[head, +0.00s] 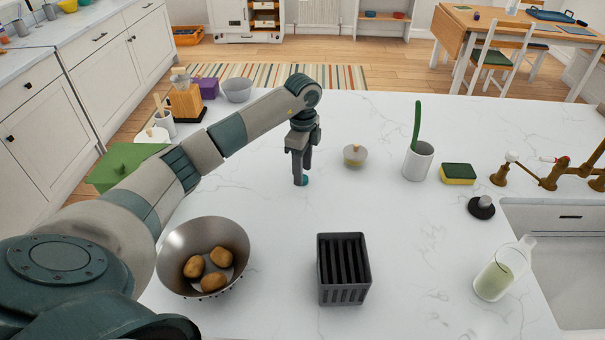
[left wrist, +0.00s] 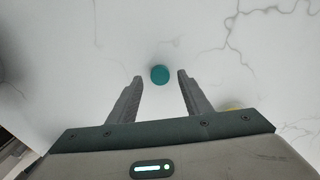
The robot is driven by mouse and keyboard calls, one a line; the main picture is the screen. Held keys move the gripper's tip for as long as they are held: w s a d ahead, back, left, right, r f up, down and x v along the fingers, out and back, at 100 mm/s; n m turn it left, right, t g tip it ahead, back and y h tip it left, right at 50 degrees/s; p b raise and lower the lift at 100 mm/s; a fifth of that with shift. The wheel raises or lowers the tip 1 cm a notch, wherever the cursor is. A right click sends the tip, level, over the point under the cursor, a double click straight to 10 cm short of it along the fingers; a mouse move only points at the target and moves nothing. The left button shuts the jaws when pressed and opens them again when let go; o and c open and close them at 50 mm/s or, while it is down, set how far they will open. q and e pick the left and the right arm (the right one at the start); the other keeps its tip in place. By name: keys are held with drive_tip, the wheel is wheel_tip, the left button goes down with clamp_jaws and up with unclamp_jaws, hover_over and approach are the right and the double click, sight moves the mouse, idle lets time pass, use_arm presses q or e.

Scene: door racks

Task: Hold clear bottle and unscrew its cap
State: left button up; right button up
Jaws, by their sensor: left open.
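A clear bottle (head: 497,272) with pale green liquid in it stands on the white counter at the right, beside the sink. No cap shows on its mouth. A small round teal cap (head: 304,181) is at the tips of my left gripper (head: 301,180), near the middle of the counter. In the left wrist view the teal cap (left wrist: 160,75) shows just beyond and between the fingertips of my left gripper (left wrist: 160,76). The fingers are apart, with a gap on each side of the cap. My right gripper is not in view.
A metal colander (head: 173,243) with potatoes stands at front left, a black slotted holder (head: 343,295) at front centre. The sink (head: 565,215) is at right.

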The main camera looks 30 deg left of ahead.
use_arm(q)
wheel_tip(320, 180, up, 10)
drive_tip(key=b, duration=0.2)
drive_tip(key=shift+r+b, duration=0.2)
drive_tip(key=shift+b, duration=0.2)
idle(0.6)
